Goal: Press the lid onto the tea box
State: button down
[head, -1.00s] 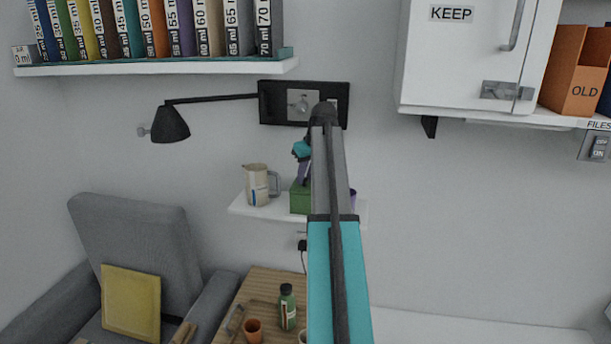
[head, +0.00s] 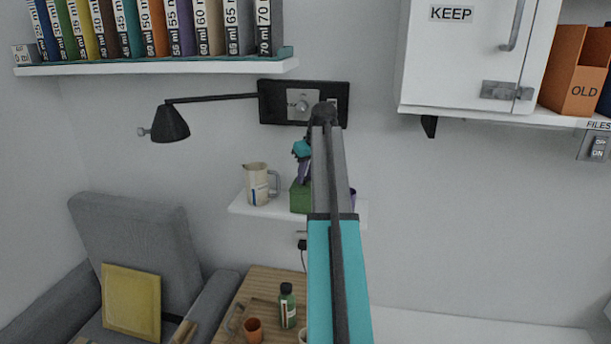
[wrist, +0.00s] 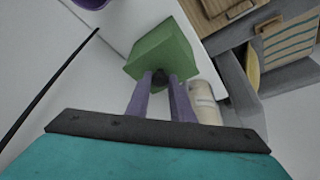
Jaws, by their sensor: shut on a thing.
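The green tea box (head: 299,198) stands on the small white wall shelf, partly hidden behind my arm in the head view. It also shows in the wrist view (wrist: 165,48), with its green top facing my gripper. My gripper (wrist: 161,80) has purple fingers on either side of a small dark knob (wrist: 160,74) at the top of the box. The fingers are shut on this lid knob. In the head view my gripper (head: 304,176) is just above the box. I cannot tell whether there is a gap between lid and box.
A cream jug (head: 257,186) stands left of the box on the small shelf (head: 247,210). A purple cup (head: 353,198) is to its right, partly hidden by my arm. A black lamp (head: 170,124) and a dark wall panel (head: 270,102) are above.

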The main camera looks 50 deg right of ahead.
jog(key=c, duration=1)
grip_release()
jog(key=shift+r, duration=0.15)
jog(key=shift+r+p, duration=2.05)
jog(key=shift+r, duration=1.35)
grip_shut()
jog(key=shift+f+b, duration=0.8)
jog(key=shift+f, duration=1.9)
